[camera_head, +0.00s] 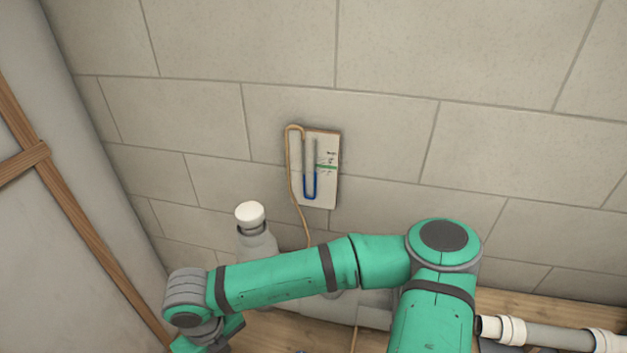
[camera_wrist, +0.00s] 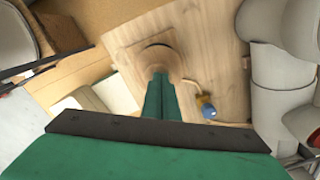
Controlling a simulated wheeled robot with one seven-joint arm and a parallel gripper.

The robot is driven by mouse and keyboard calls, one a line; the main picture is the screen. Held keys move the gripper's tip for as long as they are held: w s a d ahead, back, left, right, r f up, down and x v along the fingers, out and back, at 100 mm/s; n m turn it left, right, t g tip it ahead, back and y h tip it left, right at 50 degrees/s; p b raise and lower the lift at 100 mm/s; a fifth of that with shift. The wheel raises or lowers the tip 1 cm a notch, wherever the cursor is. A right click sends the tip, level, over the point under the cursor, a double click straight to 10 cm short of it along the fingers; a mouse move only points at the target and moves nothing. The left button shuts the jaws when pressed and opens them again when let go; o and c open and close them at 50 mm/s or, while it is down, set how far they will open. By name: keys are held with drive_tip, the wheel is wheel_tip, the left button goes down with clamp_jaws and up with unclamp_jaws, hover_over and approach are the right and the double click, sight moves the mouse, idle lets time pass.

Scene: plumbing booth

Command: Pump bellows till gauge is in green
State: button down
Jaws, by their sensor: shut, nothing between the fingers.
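The gauge (camera_head: 318,168) is a white board on the wall with a U-shaped tube holding blue liquid. The right-hand liquid top appears slightly below the green mark (camera_head: 326,167). In the wrist view, a square wooden board (camera_wrist: 205,45), apparently the bellows top, carries a round wooden knob (camera_wrist: 157,56). My gripper (camera_wrist: 160,78) is shut and empty, its fingertips at the knob; whether they touch it I cannot tell. The bellows' folds are not clearly visible. In the head view my arm hides that area.
A tan hose (camera_head: 293,185) runs from the gauge down behind my arm. A grey pipe with a white cap (camera_head: 250,213) stands behind my arm. White-ended pipes (camera_head: 555,335) lie at lower right. A small blue-tipped fitting (camera_wrist: 208,110) sits beside the wooden board.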

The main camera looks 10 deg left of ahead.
drive_tip(key=shift+f, duration=1.1)
drive_tip(key=shift+s+r, duration=0.15)
drive_tip(key=shift+r, duration=1.65)
drive_tip(key=shift+f, duration=0.1)
